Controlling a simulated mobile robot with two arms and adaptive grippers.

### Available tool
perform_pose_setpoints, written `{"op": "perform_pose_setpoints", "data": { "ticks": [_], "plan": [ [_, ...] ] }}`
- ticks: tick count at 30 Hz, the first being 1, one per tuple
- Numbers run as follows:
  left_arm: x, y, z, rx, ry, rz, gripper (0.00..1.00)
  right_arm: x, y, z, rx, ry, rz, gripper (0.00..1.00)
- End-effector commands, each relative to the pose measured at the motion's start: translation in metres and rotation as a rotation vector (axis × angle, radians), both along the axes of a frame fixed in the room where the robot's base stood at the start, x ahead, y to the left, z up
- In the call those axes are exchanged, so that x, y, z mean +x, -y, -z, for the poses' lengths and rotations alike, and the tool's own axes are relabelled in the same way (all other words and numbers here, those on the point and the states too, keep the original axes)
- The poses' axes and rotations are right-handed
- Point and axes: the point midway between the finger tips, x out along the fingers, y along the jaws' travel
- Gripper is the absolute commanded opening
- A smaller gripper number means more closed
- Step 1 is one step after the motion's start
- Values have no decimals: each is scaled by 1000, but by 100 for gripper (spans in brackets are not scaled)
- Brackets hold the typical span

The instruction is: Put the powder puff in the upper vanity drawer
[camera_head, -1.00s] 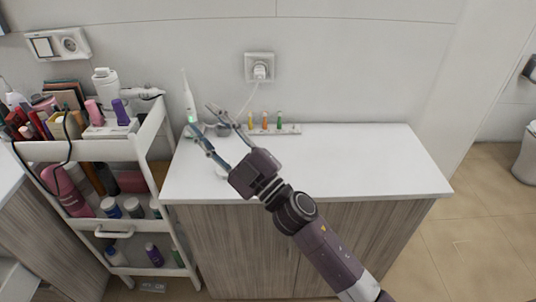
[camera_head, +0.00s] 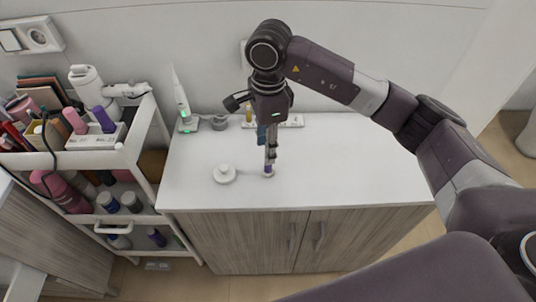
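A small white round thing with a raised middle, which looks like the powder puff (camera_head: 224,174), lies on the white cabinet top (camera_head: 340,165). My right gripper (camera_head: 268,168) points down just to the right of it, with its fingertips at or near the top's surface. The fingers are seen nearly edge-on, so I cannot tell whether they are open or shut. A small purple and whitish bit shows at the tips; I cannot tell what it is. No upper vanity drawer can be made out; the cabinet front shows two wood-grain doors (camera_head: 245,240). My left gripper is not in view.
A white cart (camera_head: 140,140) full of cosmetics stands at the left. An electric toothbrush (camera_head: 181,97) and a small grey item (camera_head: 219,122) stand at the back of the top, with a small rack (camera_head: 292,121) partly behind my gripper. The top's right side is clear.

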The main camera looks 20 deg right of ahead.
Motion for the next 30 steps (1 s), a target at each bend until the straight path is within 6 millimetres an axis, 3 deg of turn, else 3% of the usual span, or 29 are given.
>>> {"op": "perform_pose_setpoints", "data": {
  "ticks": [3, 21, 30],
  "plan": [
    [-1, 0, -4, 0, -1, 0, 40, 1, 11, 2, -40, 2, -6, 37],
    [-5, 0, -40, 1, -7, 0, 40, 7, 7, 71, -35, 0, -5, 37],
    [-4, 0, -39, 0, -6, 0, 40, 8, 7, 76, -34, 3, -6, 34]
  ]
}}
